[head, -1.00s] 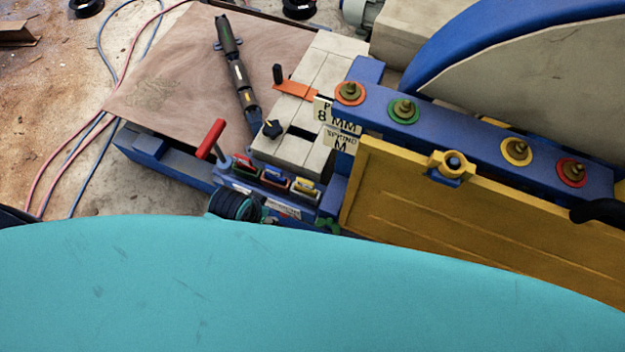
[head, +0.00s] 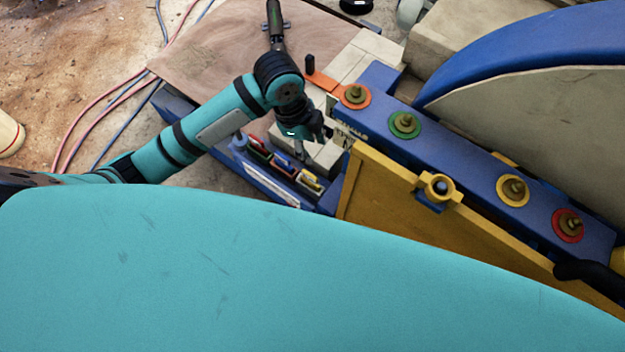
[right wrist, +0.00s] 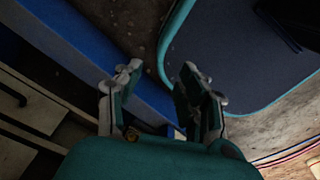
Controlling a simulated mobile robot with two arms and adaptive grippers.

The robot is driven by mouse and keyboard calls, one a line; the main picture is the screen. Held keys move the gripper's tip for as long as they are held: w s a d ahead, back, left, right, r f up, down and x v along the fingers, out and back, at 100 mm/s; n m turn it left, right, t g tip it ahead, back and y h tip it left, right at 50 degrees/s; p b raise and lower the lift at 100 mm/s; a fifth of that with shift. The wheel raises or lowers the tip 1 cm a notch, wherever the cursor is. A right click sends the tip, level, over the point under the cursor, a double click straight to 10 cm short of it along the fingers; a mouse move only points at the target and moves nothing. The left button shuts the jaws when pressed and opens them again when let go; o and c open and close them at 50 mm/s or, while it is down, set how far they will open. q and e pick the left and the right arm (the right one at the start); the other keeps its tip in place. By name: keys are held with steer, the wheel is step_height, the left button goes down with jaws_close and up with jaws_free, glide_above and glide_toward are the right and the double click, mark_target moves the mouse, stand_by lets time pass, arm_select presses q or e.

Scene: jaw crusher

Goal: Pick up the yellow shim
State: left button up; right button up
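The yellow shim (head: 311,180) stands in the rightmost slot of a small blue rack (head: 262,184), with a blue-handled shim (head: 283,162) and a red one (head: 258,147) to its left. My left gripper (head: 305,145) points down, just above and behind the rack. It looks apart from the yellow shim, and its fingers are too small and dark to tell open from shut. My right gripper (right wrist: 160,95) is open in the right wrist view, with nothing between its fingers. It is outside the head view.
Right of the rack are a yellow panel (head: 400,215) and a blue beam (head: 460,150) bearing bolts with coloured washers. A brown board (head: 215,55) lies behind my left arm. Pink and blue cables cross the floor at the left.

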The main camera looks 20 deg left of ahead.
arm_select(q)
step_height(320, 180, up, 3)
steer(key=w+a+m+y, duration=0.1)
steer(key=a+m, duration=0.1)
steer(key=m+p, duration=0.1)
glide_above(310, 174)
steer(key=w+a, duration=0.1)
steer(key=shift+g, duration=0.4)
step_height(310, 174, down, 11)
steer(key=shift+a+r, duration=0.15)
steer(key=shift+f, duration=0.55)
steer(key=f, duration=0.1)
steer(key=f+p, duration=0.1)
steer(key=s+d+f, duration=0.1)
steer(key=f, duration=0.1)
steer(key=shift+d, duration=0.1)
steer(key=shift+f, duration=0.5)
arm_select(e)
steer(key=shift+w+d+r, duration=0.15)
steer(key=shift+d+r, duration=0.35)
steer(key=shift+r, duration=0.15)
steer(key=shift+w+d+r, duration=0.15)
steer(key=shift+d+r, duration=0.3)
steer(key=shift+r, duration=0.15)
arm_select(q)
jaws_close()
